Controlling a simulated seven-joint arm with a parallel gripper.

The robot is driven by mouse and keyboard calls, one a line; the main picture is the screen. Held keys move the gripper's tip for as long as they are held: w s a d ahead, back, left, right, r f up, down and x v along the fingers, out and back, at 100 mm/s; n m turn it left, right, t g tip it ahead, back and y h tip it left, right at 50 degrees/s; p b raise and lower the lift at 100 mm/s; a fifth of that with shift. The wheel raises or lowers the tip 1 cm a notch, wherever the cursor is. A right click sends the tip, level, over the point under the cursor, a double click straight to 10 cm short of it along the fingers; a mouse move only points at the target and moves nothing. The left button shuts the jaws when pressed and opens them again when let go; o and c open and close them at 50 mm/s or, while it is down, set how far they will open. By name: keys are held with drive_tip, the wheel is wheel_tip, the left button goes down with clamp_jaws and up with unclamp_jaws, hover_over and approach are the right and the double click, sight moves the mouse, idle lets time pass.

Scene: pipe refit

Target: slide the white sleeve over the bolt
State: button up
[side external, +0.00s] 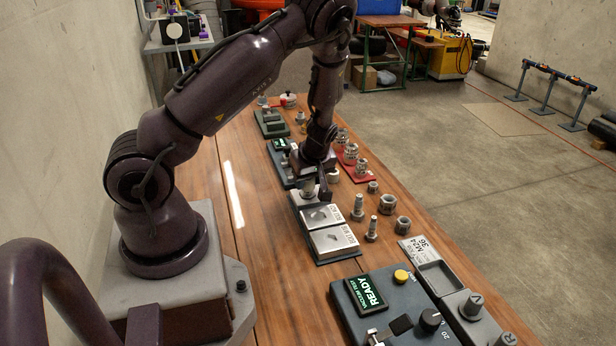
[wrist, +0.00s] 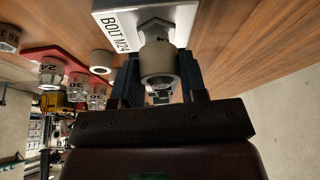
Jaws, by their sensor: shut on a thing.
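The white sleeve (wrist: 158,62) is a short pale ring, held between the two dark fingers of my gripper (wrist: 160,88) in the wrist view. The bolt (wrist: 154,27) shows its grey hex part just beyond the sleeve, against a light block labelled BOLT M24 (wrist: 116,22). The sleeve lines up with the bolt and overlaps it in this view; I cannot tell how far it is around the shank. Grey metal also shows below the sleeve between the fingers. In the side view my gripper (side external: 322,190) is low over the far end of the block row, and the sleeve is largely hidden.
Labelled blocks (side external: 333,240) stand in front of my gripper. Loose bolts (side external: 358,207) and nuts (side external: 388,204) stand to the right. A READY control box (side external: 372,295) is at the front.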

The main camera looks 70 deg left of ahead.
drive_tip(key=shift+f, duration=0.1)
drive_tip(key=o, duration=1.1)
drive_tip(key=shift+r, duration=3.5)
